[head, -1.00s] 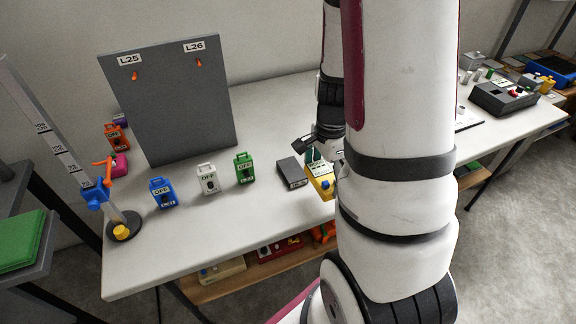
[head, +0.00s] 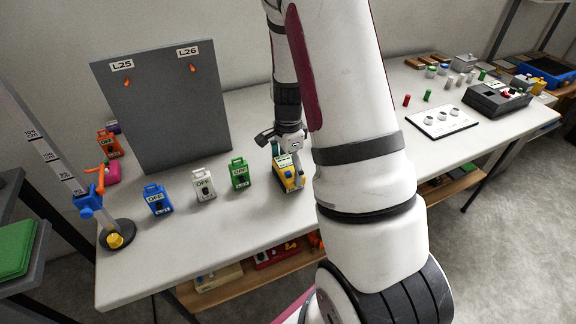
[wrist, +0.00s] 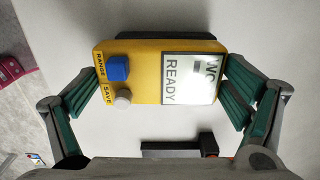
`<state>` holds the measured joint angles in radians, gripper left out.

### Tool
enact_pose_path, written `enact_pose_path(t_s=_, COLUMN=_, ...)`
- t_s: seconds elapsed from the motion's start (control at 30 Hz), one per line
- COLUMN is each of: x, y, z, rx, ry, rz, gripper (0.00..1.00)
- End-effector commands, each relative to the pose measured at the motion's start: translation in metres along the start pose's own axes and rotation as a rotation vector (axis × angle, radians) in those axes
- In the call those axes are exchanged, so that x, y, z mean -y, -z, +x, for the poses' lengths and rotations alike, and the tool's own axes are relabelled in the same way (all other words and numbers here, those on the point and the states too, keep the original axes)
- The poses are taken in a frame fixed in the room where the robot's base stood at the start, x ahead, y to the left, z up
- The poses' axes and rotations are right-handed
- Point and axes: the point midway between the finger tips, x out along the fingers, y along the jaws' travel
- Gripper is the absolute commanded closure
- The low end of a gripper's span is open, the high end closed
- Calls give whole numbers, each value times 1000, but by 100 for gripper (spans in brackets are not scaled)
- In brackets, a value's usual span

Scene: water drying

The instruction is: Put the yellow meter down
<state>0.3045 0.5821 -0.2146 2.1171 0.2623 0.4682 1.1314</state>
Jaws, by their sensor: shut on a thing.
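The yellow meter (head: 289,183) is at the table's middle front, right of the green OFF box, in the head view. In the wrist view the meter (wrist: 145,88) shows a blue knob, a grey button and a screen reading READY. My gripper (wrist: 160,88) is shut on it, with green-padded fingers at its two short ends. In the head view my gripper (head: 288,165) points down over the meter. A dark edge shows behind the meter in the wrist view. I cannot tell whether the meter touches the surface below.
Blue (head: 157,200), white (head: 204,185) and green (head: 239,174) OFF boxes stand to the left on the white table (head: 225,225). A grey panel (head: 160,105) stands behind them. A white plate (head: 442,121) and a dark console (head: 497,100) lie right. Open tabletop lies in front of the boxes.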

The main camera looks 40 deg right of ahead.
Motion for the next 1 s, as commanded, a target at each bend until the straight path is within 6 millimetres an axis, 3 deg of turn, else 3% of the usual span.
enact_pose_path(t_s=0.33, x=0, y=0, z=3, rx=0, ry=1, rz=0, gripper=44)
enact_pose_path(t_s=0.37, x=0, y=0, z=3, rx=0, ry=1, rz=0, gripper=3)
enact_pose_path(t_s=0.4, x=0, y=0, z=3, rx=0, ry=1, rz=0, gripper=0)
enact_pose_path(t_s=0.77, x=0, y=0, z=1, rx=0, ry=1, rz=0, gripper=0)
enact_pose_path(t_s=1.0, x=1, y=0, z=-30, rx=-1, ry=6, rz=-2, gripper=0)
